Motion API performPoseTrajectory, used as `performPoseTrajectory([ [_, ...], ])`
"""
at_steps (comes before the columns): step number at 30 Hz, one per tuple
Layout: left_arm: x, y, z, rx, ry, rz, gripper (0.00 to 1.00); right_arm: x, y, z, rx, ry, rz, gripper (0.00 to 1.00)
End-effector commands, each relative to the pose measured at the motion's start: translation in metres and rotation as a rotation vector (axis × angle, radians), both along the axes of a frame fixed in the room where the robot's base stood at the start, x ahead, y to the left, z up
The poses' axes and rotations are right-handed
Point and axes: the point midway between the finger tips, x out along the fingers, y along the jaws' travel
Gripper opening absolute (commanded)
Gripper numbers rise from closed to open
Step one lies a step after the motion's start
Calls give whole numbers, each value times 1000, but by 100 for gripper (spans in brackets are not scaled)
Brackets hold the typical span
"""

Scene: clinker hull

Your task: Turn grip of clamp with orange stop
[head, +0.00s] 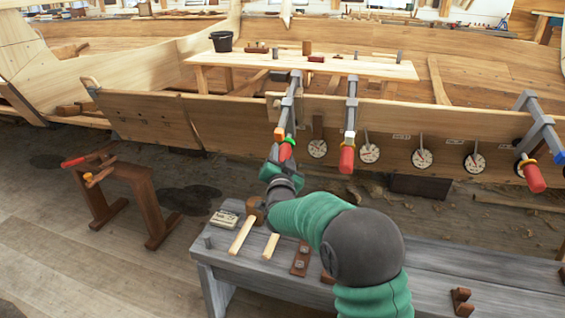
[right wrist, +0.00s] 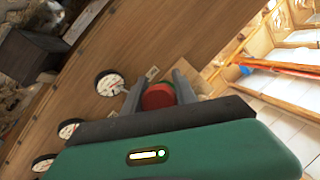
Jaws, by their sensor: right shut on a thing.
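The clamp with the orange stop (head: 279,133) hangs on the hull plank at the left of the row in the head view. Its red grip (head: 286,152) shows just below a green part. My right gripper (head: 283,158) reaches up to this grip and is shut on it. In the right wrist view the red grip (right wrist: 158,97) sits between the two grey fingers (right wrist: 159,93). The gripper body hides part of the grip. My left gripper is not in view.
A middle clamp (head: 348,157) and a right clamp (head: 534,176), both with red grips, hang on the same plank. Several round dials (head: 369,153) line it. A grey bench (head: 450,262) with wooden pieces stands below my right arm. A brown trestle (head: 128,180) stands at the left.

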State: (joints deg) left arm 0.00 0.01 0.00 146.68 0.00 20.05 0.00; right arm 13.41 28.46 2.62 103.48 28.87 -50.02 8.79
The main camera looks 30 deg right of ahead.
Motion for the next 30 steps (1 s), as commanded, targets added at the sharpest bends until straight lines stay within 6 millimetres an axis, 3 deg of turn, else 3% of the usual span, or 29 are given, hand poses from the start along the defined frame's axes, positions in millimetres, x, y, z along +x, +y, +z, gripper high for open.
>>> performPoseTrajectory([
  [17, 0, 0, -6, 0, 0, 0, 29, 0, 0, -2, 25, -20, 13, 0],
  [18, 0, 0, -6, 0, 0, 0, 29, 0, 0, -2, 25, -20, 13, 39],
  [21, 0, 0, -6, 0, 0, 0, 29, 0, 0, -1, 25, -21, 12, 52],
  [22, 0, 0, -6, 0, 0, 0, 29, 0, 0, -1, 25, -21, 12, 56],
  [30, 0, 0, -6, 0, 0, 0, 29, 0, 0, 0, 23, -21, 13, 56],
])
